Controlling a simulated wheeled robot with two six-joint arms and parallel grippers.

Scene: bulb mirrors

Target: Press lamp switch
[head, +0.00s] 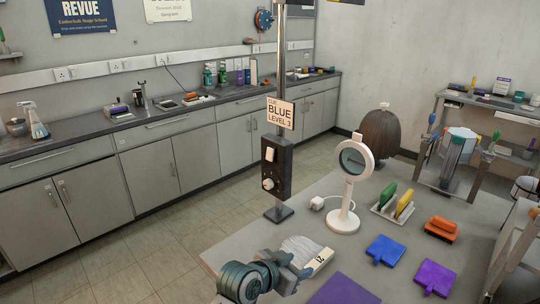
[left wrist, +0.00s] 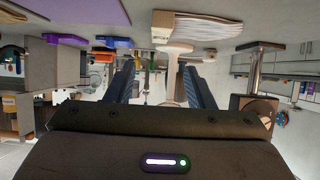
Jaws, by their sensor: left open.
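A black switch box (head: 277,167) is fixed upright on a metal post (head: 282,65) at the table's far left edge. A white rocker switch (head: 269,154) is on its upper face, with a round knob (head: 267,184) below. A sign above reads "CUE BLUE LEVEL 3" (head: 280,113). My left gripper (head: 298,269) is low over the near table edge, below and apart from the box. In the left wrist view, which looks upside down, its two fingers (left wrist: 163,88) are apart with nothing clearly held. My right gripper is out of view.
A white round mirror on a stand (head: 344,220) stands right of the post. A fanned pale stack with a tag "21" (head: 301,247) lies beside my left gripper. Blue (head: 385,250), purple (head: 434,277) and orange (head: 441,229) items lie to the right.

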